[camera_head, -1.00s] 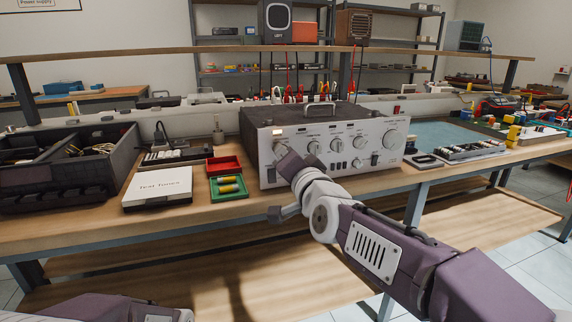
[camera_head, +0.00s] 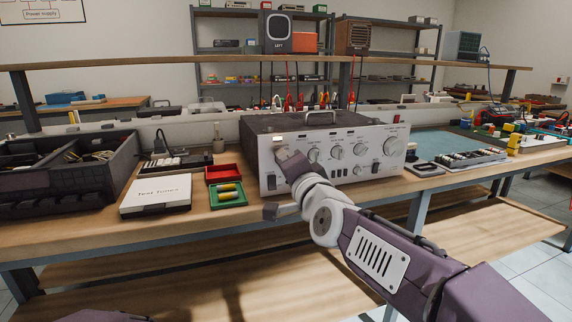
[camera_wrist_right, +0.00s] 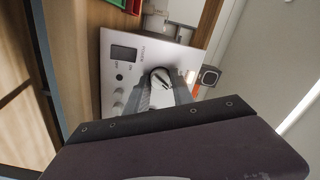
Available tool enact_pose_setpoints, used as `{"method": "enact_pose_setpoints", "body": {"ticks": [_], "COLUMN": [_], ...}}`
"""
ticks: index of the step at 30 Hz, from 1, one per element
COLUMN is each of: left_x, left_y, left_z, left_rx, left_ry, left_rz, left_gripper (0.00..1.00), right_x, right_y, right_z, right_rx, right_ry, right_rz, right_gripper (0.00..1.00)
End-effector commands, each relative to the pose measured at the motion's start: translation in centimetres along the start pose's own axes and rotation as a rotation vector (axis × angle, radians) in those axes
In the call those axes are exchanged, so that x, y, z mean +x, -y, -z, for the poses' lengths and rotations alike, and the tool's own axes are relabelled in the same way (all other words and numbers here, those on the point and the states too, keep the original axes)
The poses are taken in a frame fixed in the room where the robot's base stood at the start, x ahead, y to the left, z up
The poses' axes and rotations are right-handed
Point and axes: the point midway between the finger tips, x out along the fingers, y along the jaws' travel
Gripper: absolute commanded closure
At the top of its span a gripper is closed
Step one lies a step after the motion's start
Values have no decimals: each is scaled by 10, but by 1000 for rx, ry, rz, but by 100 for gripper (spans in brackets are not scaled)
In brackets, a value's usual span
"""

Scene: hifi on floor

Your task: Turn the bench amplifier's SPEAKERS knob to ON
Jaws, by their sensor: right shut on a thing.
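The bench amplifier (camera_head: 340,142) is a silver-fronted box with a dark top and a row of knobs. My right gripper (camera_head: 288,160) reaches its front panel at the left end, covering part of it. In the right wrist view, the gripper's two fingers are shut on a round knob (camera_wrist_right: 160,77), one on each side. The knob's face is dark with a light pointer mark, and I cannot read its label. A dark rocker switch (camera_wrist_right: 123,53) sits beside it on the panel. My left gripper is out of view.
A white "Test Tones" box (camera_head: 156,193), a red tray (camera_head: 223,171) and a green tray (camera_head: 228,194) lie left of the amplifier. A dark partitioned crate (camera_head: 95,175) stands farther left. A multi-part device (camera_head: 465,160) lies on the right. The bench's front edge runs below.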

Motion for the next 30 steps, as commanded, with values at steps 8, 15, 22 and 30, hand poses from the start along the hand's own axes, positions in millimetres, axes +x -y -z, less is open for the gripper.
{"method": "enact_pose_setpoints", "body": {"ticks": [8,15,22,30], "left_x": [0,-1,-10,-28], "left_y": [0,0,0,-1], "left_z": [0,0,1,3], "left_rx": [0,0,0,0], "left_ry": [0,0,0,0], "left_rz": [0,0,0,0], "left_gripper": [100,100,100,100], "right_x": [0,-3,-45,-87], "right_y": [-1,1,4,2], "right_z": [0,0,1,1], "right_rx": [0,0,0,0], "right_ry": [1,0,1,1], "right_rz": [-1,0,2,-1], "right_gripper": [50,50,50,50]}}
